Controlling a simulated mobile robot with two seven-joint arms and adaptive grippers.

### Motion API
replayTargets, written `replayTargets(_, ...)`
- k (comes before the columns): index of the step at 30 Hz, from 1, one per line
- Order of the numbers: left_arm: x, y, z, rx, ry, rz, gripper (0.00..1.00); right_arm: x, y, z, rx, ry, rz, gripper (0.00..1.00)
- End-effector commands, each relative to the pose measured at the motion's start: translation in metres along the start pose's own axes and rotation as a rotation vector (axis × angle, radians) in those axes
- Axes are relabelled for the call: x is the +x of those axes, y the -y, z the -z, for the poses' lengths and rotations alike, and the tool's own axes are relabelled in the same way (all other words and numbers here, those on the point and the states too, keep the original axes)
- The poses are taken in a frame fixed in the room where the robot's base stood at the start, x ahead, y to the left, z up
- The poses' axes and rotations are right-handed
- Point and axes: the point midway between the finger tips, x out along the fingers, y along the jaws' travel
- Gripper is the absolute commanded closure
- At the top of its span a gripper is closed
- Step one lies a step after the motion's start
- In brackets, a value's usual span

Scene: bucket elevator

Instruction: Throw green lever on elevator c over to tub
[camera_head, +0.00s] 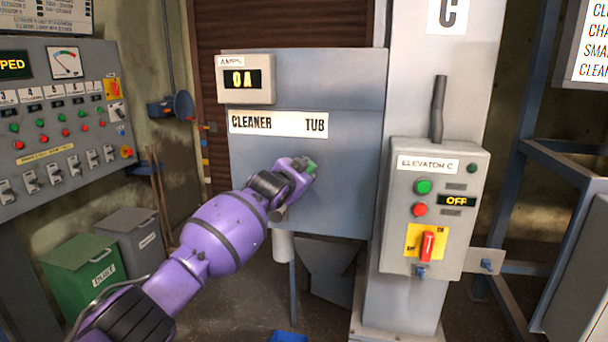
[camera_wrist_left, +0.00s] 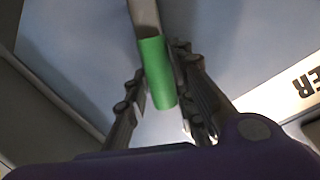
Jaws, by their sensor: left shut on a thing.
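The green lever (camera_wrist_left: 156,75) shows in the left wrist view as a green grip on a grey bar, between the two dark fingers of my left gripper (camera_wrist_left: 165,100). In the head view my left gripper (camera_head: 300,170) is at the front of the grey cleaner/tub box (camera_head: 350,190), shut on the green lever's end (camera_head: 311,167), mostly hidden by the gripper. The lever end lies below the label plate (camera_head: 278,123), under the gap between the words CLEANER and TUB. My right gripper is not in view.
The elevator C control box (camera_head: 432,230) with green and red buttons and a red switch is on the column to the right. A control panel (camera_head: 62,120) stands at the left. Green (camera_head: 80,272) and grey (camera_head: 136,238) bins stand on the floor.

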Motion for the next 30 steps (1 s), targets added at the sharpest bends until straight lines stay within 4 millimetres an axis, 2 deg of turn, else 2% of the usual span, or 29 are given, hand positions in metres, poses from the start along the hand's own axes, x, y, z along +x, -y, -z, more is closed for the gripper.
replayTargets(3,0.001,-0.005,-0.003,0.009,0.004,-0.005,1.00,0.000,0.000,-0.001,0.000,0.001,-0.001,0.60)
replayTargets(4,0.001,-0.005,-0.003,0.009,0.004,-0.005,0.73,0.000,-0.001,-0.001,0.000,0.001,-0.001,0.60)
replayTargets(8,0.001,-0.004,-0.003,0.007,0.004,-0.004,0.57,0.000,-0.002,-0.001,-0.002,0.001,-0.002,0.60)
replayTargets(20,-0.003,-0.002,-0.001,0.004,0.000,-0.003,0.57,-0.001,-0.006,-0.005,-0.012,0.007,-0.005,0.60)
replayTargets(26,-0.023,-0.002,-0.002,0.005,0.000,-0.003,0.57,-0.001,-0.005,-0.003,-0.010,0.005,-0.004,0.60)
replayTargets(30,-0.047,-0.002,-0.002,0.005,0.000,-0.002,0.57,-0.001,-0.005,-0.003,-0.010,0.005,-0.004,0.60)
